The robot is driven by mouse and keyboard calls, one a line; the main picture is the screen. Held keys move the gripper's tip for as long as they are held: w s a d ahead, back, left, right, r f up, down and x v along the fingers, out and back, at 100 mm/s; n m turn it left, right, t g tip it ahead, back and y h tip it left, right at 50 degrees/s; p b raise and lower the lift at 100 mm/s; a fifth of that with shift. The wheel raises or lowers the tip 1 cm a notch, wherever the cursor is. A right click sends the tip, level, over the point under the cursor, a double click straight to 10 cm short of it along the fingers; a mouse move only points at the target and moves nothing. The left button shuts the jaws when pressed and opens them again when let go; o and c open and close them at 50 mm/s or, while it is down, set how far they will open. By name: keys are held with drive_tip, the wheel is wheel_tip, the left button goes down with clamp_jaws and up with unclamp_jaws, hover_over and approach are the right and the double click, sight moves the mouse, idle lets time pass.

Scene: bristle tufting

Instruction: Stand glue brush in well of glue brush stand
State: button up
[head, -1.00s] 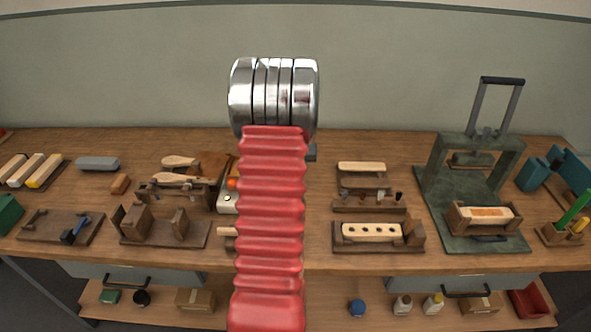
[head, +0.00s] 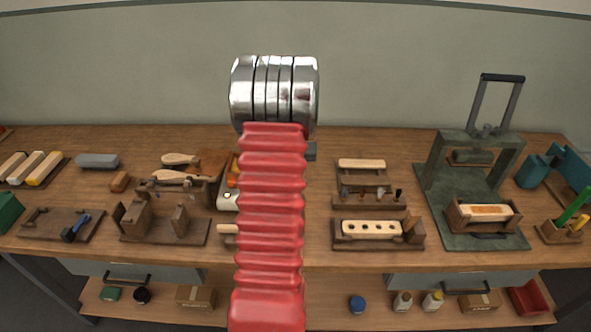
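My red ribbed arm with its bright metal joint fills the middle of the head view and hides my gripper. A small grey part shows at the arm's right edge, too little to tell its state. I cannot make out the glue brush or its stand for sure. A pale wooden handle (head: 227,229) pokes out left of my arm, its other end hidden. Just behind it, a whitish device (head: 228,200) with an orange part is half covered by the arm. A dark wooden rack (head: 369,201) with several small upright pieces stands right of the arm.
A drilled pale block (head: 371,230) sits in a wooden holder at the right. A green press frame (head: 437,165) stands farther right. Wooden-handled tools (head: 178,159) and a wooden jig (head: 137,222) lie left of my arm. The back of the bench is mostly clear.

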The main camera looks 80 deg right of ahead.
drive_tip(key=shift+f, duration=0.25)
drive_tip(key=o, duration=1)
drive_tip(key=shift+o, duration=0.2)
drive_tip(key=o, duration=0.4)
drive_tip(key=shift+c, duration=0.2)
drive_tip(key=shift+r, duration=3.55)
